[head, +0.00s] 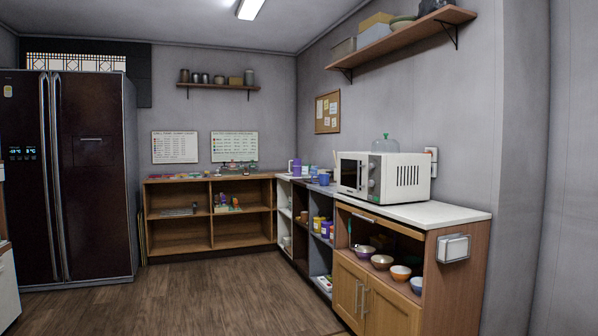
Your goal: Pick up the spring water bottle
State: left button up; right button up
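I cannot make out a thing that is clearly the spring water bottle. A clear greenish rounded vessel with a narrow top (385,144) stands upright on or just behind the white microwave (399,177); I cannot tell what it is. Small items, among them a purple one (296,168), stand on the counter at the far corner, too small to read. Neither of my grippers shows in the head view.
A dark fridge (92,170) stands at the left. A low wooden shelf unit (180,229) lines the back wall. Cabinets with bowls (400,272) run along the right wall under a white counter (440,215). The wooden floor (190,300) between them is clear.

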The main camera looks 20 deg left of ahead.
aim_at(305, 163)
jog(key=i+j+u, duration=0.15)
jog(key=u, duration=1.2)
jog(key=i, duration=1.45)
jog(key=i+j, duration=0.1)
jog(key=i, duration=2.85)
jog(key=i+j, duration=0.1)
jog(key=i, duration=1.35)
jog(key=i+z, duration=0.1)
jog(key=i, duration=1.4)
jog(key=z, duration=0.45)
jog(key=i+j+z, duration=0.1)
jog(key=z, duration=0.85)
jog(key=i+j+z, duration=0.1)
jog(key=z, duration=0.4)
jog(key=j+z, duration=0.15)
jog(key=z, duration=0.3)
